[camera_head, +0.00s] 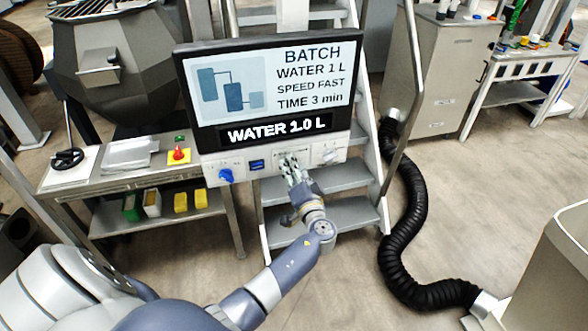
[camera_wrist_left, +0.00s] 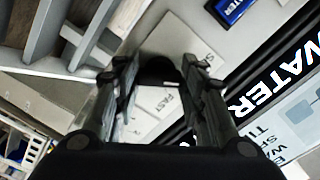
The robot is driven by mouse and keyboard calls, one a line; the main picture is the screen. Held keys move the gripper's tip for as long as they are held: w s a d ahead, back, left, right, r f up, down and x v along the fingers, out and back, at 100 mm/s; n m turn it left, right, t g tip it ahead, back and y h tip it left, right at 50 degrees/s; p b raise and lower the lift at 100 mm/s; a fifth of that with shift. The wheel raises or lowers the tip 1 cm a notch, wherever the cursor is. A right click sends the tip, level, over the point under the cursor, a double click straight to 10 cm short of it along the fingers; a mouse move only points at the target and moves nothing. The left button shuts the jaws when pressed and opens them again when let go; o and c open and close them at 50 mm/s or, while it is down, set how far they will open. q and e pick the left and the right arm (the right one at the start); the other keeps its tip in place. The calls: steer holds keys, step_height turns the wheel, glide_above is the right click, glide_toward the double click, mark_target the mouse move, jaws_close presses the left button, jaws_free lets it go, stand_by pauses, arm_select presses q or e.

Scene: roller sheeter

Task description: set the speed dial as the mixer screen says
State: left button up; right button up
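The mixer screen (camera_head: 268,88) reads BATCH, WATER 1 L, SPEED FAST, TIME 3 min. The strip below it (camera_head: 276,130) reads WATER 1.0 L. My left gripper (camera_head: 291,165) is at the middle of the control panel, hiding the speed dial in the head view. In the left wrist view, the dark round dial (camera_wrist_left: 158,72) sits between the spread fingers of the left gripper (camera_wrist_left: 160,78). Its pale plate (camera_wrist_left: 184,45) shows the word FAST and a letter S. I cannot tell whether the fingers touch the dial, nor where it points. My right gripper is not in view.
A blue knob (camera_head: 226,176) and a blue WATER button (camera_head: 257,164) are left of the gripper on the panel. A pale control (camera_head: 330,156) is at its right. Metal steps (camera_head: 340,213) stand behind. A black hose (camera_head: 408,230) lies on the floor at right.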

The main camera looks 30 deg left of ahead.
arm_select(q)
steer(key=shift+m, duration=0.4)
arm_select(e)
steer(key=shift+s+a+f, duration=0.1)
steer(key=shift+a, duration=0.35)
arm_select(q)
steer(key=shift+r+m+p, duration=0.1)
steer(key=shift+m+p, duration=0.4)
steer(key=shift+m, duration=6)
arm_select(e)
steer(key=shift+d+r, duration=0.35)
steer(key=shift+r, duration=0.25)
arm_select(q)
steer(key=shift+m, duration=0.3)
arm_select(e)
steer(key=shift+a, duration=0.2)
arm_select(q)
steer(key=o, duration=1.1)
steer(key=shift+c, duration=0.2)
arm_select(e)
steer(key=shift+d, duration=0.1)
